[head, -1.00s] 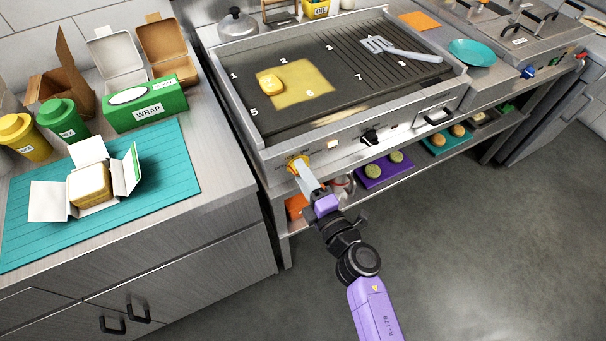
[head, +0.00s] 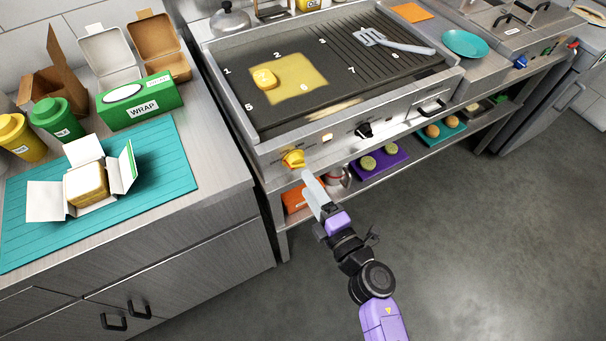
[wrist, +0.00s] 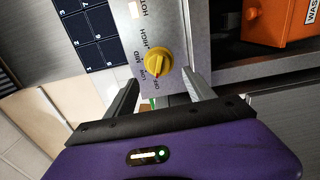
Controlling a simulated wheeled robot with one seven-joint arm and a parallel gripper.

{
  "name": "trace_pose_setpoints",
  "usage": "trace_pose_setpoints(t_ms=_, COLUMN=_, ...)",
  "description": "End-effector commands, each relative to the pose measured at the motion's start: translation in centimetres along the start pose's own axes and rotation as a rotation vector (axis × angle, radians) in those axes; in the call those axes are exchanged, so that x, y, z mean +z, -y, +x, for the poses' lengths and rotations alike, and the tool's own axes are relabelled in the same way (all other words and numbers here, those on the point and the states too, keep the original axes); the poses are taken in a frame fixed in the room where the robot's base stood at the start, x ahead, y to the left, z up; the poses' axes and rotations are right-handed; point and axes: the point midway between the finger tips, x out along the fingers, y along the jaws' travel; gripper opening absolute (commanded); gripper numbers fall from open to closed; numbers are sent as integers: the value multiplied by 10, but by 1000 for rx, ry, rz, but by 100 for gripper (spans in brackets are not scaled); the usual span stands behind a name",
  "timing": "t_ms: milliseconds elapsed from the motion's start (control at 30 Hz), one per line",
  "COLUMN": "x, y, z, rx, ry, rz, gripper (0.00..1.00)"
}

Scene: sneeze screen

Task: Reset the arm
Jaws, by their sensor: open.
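My gripper (head: 315,187) is in front of the griddle's front panel in the head view, just below and right of the yellow knob (head: 293,159). In the wrist view my gripper (wrist: 164,90) is open, its two fingers apart with nothing between them. The yellow knob (wrist: 159,61) shows beyond the fingertips, apart from them. Its panel carries the words OFF, LOW, MID, HIGH and HOT, and the red mark on the knob sits near the OFF and LOW end. My purple and black arm reaches up from the bottom of the head view.
The griddle (head: 300,120) holds a yellow lump (head: 264,79) and a spatula (head: 395,42). A shelf below has an orange bin (head: 298,198) and a purple tray (head: 378,163). Open floor lies right.

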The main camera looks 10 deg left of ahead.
Motion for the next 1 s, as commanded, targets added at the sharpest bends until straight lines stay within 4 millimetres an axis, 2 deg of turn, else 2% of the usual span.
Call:
trace_pose_setpoints(t_ms=200, x=0, y=0, z=-15, rx=0, ry=0, rz=0, gripper=62)
trace_pose_setpoints(t_ms=800, x=2, y=0, z=-15, rx=-1, ry=5, rz=21, gripper=62)
trace_pose_setpoints(t_ms=867, x=5, y=-5, z=-15, rx=13, ry=18, rz=64, gripper=62)
trace_pose_setpoints(t_ms=967, x=14, y=-32, z=-15, rx=73, ry=44, rz=162, gripper=62)
trace_pose_setpoints(t_ms=1000, x=17, y=-41, z=-20, rx=95, ry=58, rz=217, gripper=62)
